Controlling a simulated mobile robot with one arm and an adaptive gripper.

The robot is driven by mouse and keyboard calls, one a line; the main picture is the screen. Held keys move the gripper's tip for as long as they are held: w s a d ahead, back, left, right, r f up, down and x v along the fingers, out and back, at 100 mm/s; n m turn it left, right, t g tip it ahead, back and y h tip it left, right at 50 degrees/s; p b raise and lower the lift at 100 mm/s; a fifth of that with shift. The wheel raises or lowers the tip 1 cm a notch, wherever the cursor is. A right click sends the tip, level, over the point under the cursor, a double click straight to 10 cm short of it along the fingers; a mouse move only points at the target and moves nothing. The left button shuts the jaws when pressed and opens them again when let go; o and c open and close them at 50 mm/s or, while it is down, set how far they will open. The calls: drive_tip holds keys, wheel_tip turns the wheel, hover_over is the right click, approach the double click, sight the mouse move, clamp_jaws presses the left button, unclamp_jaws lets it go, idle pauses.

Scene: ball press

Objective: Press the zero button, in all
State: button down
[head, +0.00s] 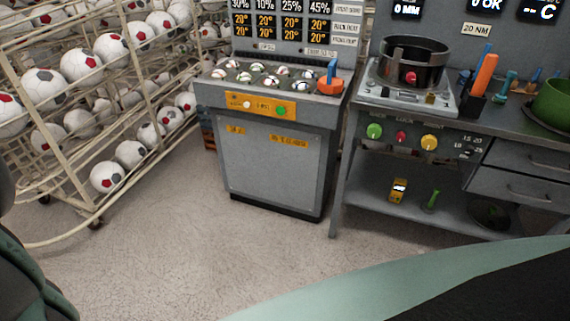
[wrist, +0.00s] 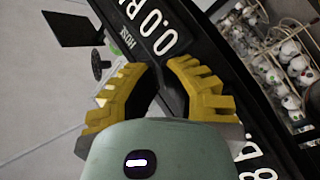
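The workbench on the right has a front panel with a green button (head: 374,131), a red button (head: 401,136) and a yellow button (head: 429,142). The grey cabinet has an orange strip with a white button (head: 247,104) and a green button (head: 281,111). Their labels are too small to read, so I cannot tell which is the zero button. My gripper (wrist: 160,68) shows in the wrist view with two yellow ribbed fingers, apart and empty. It is not clearly seen in the head view and touches no button that I can see.
A wire rack (head: 70,120) of soccer balls stands at the left. A press with a black ring (head: 414,62) sits on the workbench, with a green bowl (head: 553,103) to its right. The floor (head: 170,240) in front is clear. A black lettered panel (wrist: 150,30) lies beyond my gripper.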

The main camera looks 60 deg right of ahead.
drive_tip(key=shift+s+a, duration=0.1)
drive_tip(key=shift+a, duration=0.15)
drive_tip(key=shift+s+a, duration=0.15)
drive_tip(key=shift+a, duration=0.35)
idle(0.7)
drive_tip(key=shift+d, duration=0.1)
drive_tip(key=shift+w+d, duration=0.3)
drive_tip(key=shift+d, duration=0.55)
drive_tip(key=shift+d+p, duration=0.1)
drive_tip(key=shift+p, duration=0.2)
drive_tip(key=shift+w+d+p, duration=0.2)
drive_tip(key=shift+d, duration=0.6)
drive_tip(key=shift+w+d+p, duration=0.2)
drive_tip(key=shift+d+p, duration=0.05)
drive_tip(key=shift+d, duration=0.5)
drive_tip(key=shift+w+d+p, duration=0.2)
drive_tip(key=shift+d, duration=0.6)
